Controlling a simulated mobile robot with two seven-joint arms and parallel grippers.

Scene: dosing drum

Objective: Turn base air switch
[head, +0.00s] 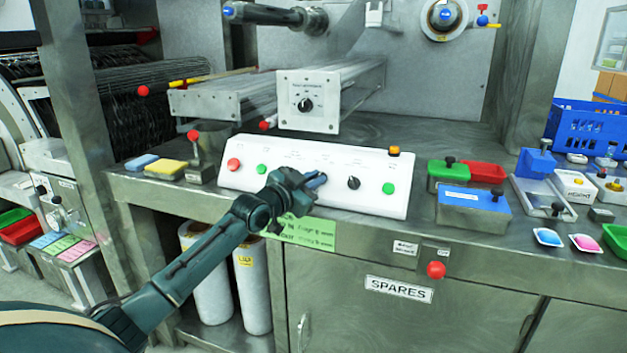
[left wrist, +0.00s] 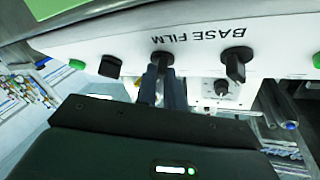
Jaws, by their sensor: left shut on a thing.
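A long white control panel (head: 228,180) lies along the front of the metal bench. My left gripper (head: 318,181) is at its middle and hides part of its face. In the left wrist view my left gripper (left wrist: 162,88) is shut on a black switch knob (left wrist: 162,60), with a finger on each side of it. Its label is not readable. A second black knob (left wrist: 235,65) is beside it, near the upside-down words BASE FILM. A third black knob (head: 353,183) shows right of my gripper in the head view; it also shows in the left wrist view (left wrist: 110,65). My right gripper is out of view.
The panel also bears a red button (head: 233,164) and green buttons (head: 261,169) (head: 389,188). A red-knobbed lever (head: 193,136) stands at its left. Blue box (head: 473,206) and green box (head: 447,172) sit to its right.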

